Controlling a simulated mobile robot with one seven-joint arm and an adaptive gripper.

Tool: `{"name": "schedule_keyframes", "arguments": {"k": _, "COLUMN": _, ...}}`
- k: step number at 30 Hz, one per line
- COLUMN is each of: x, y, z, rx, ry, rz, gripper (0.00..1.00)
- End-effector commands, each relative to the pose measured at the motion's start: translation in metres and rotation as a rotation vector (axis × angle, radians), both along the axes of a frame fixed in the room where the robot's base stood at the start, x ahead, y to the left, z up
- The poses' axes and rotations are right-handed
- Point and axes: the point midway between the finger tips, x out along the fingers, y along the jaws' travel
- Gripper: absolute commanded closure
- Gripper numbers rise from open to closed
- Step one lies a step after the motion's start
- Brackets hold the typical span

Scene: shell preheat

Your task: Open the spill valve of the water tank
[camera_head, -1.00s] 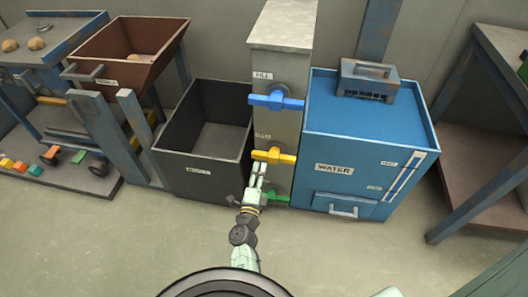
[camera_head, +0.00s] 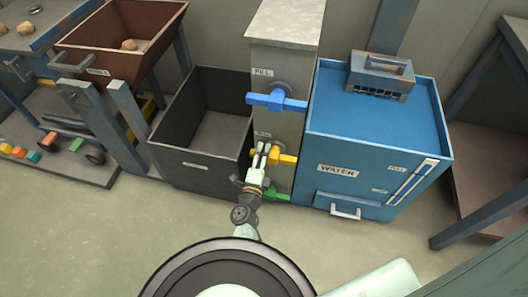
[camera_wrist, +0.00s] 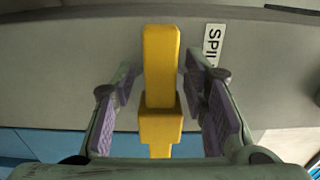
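The yellow valve handle (camera_head: 284,158) sits on the grey column between the dark bin and the blue water tank (camera_head: 375,125). It lies crosswise in the head view. In the wrist view the yellow handle (camera_wrist: 161,70) stands between my two purple-padded fingers, with a gap on each side. A partly cut-off label reading "SPIL" (camera_wrist: 214,45) is beside it. My gripper (camera_head: 261,150) is open at the left end of the yellow handle and partly covers it. It also shows in the wrist view (camera_wrist: 160,85).
A blue handle (camera_head: 277,102) under a FILL label is above on the column. A green handle (camera_head: 278,196) is low beneath the yellow one. The dark open bin (camera_head: 196,173) stands close left of my gripper. The floor at the front left is bare.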

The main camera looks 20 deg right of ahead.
Motion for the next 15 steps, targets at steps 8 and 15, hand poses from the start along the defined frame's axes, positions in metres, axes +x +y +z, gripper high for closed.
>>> {"name": "schedule_keyframes", "arguments": {"k": 8, "x": 0.0001, "y": -0.0001, "z": 0.0001, "rx": 0.0, "ry": 0.0, "rz": 0.0, "gripper": 0.7}}
{"name": "schedule_keyframes", "arguments": {"k": 15, "x": -0.0001, "y": 0.0001, "z": -0.0008, "rx": 0.001, "ry": 0.001, "rz": 0.0, "gripper": 0.86}}
